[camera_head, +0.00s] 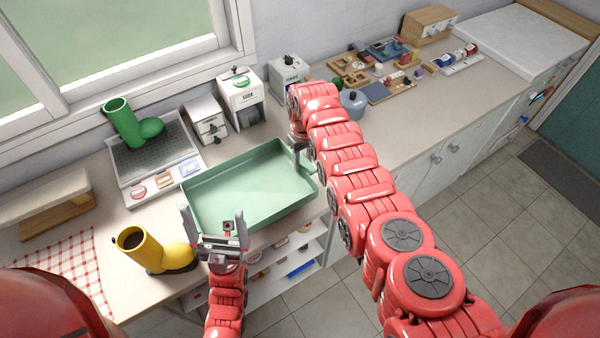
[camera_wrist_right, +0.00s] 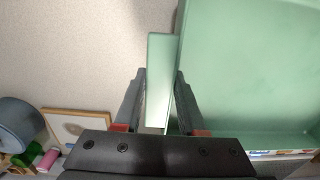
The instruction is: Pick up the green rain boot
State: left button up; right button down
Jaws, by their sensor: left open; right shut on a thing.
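The green rain boot (camera_head: 124,122) stands at the back left on a grey drainer-like panel, its toe to the right. No gripper touches it. A yellow boot (camera_head: 145,250) stands at the front left of the counter. My left gripper (camera_head: 212,215) is open and empty, fingers up, between the yellow boot and the green basin (camera_head: 190,206). My right gripper (camera_head: 298,160) is at the basin's right side. In the right wrist view my right gripper (camera_wrist_right: 160,78) is shut on the basin's rim, a pale green flange (camera_wrist_right: 160,55) between its fingers.
White boxes with knobs (camera_head: 241,90) stand behind the basin. A red-checked cloth (camera_head: 65,270) lies at the left. A blue-grey pot (camera_head: 353,102) and several wooden toy boards (camera_head: 390,90) are on the right counter. The basin's inside looks empty.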

notch_tip(320, 180, down, 4)
jog(key=b, duration=0.3)
jog(key=shift+r, duration=0.1)
jog(key=shift+a+r, duration=0.1)
jog(key=shift+r, duration=0.05)
jog(key=shift+c, duration=2.4)
grip_release()
